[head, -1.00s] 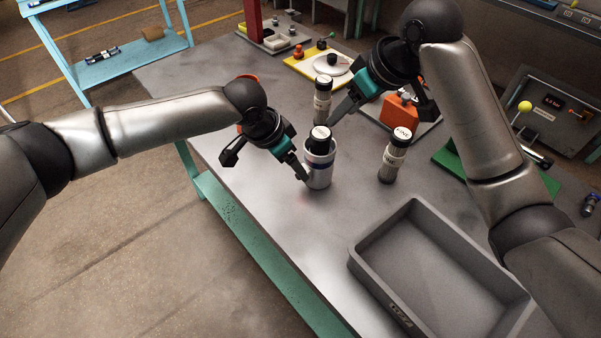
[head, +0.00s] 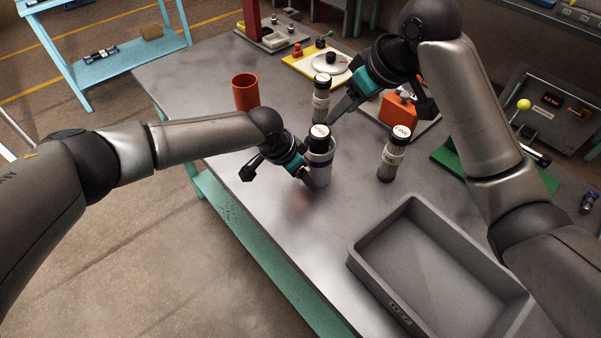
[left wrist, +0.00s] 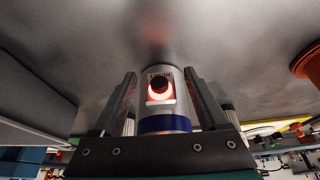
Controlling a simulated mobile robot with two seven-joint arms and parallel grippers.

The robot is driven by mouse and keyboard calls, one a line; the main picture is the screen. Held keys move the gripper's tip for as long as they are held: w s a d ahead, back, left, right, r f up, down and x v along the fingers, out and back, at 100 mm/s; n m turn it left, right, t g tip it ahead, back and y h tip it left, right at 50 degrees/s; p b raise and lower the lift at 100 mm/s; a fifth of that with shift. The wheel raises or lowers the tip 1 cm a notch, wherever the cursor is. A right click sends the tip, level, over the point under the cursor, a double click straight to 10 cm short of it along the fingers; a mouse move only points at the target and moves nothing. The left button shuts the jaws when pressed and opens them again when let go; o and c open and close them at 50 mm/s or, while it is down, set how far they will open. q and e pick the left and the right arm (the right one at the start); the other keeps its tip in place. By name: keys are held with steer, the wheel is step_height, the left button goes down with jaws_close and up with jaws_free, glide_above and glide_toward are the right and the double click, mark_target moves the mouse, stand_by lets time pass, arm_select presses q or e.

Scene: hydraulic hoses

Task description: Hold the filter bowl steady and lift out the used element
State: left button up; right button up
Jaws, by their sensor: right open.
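The filter bowl (head: 319,172) is a pale upright cylinder with a blue band, standing on the bench. The used element (head: 319,140), with a black top and a pale label, sits in its mouth. My left gripper (head: 312,182) is low at the bowl's near left side. In the left wrist view, the bowl (left wrist: 160,125) is between its spread fingers; I cannot tell whether they touch it. A red glow shows on the bowl there. My right gripper (head: 340,112) is open and empty, one fingertip just above and right of the element's top.
One dark and pale canister (head: 321,100) stands behind the bowl, another (head: 392,158) to its right. A grey tray (head: 375,285) lies in front, empty. An orange cup (head: 246,92) stands behind my left arm. The bench between bowl and tray is clear.

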mark_target(320, 131)
arm_select(q)
jaws_close()
stand_by(0.4)
arm_select(e)
steer(key=shift+o, duration=1.4)
steer(key=shift+a, duration=0.1)
steer(key=o, duration=0.3)
steer(key=shift+a+m+h, duration=0.45)
steer(key=shift+m+h, duration=0.05)
steer(key=shift+m, duration=0.5)
steer(key=shift+o, duration=0.6)
steer(key=shift+s+a+r+m+h, duration=0.1)
steer(key=shift+a+m+h, duration=0.1)
steer(key=shift+m+h, duration=0.3)
steer(key=f+m, duration=0.1)
steer(key=w+a+f+m+h, duration=0.1)
steer(key=f+m, duration=0.1)
steer(key=w+f+m, duration=0.1)
steer(key=f, duration=0.1)
steer(key=shift+a+f+h, duration=0.25)
steer(key=shift+a+h, duration=0.05)
steer(key=shift+a, duration=0.05)
steer(key=shift+w+a+x, duration=0.1)
steer(key=shift+a+x, duration=0.05)
steer(key=shift+x, duration=1.15)
steer(key=shift+w+a+x, duration=0.1)
steer(key=shift+a+x, duration=0.05)
steer(key=shift+x, duration=1.2)
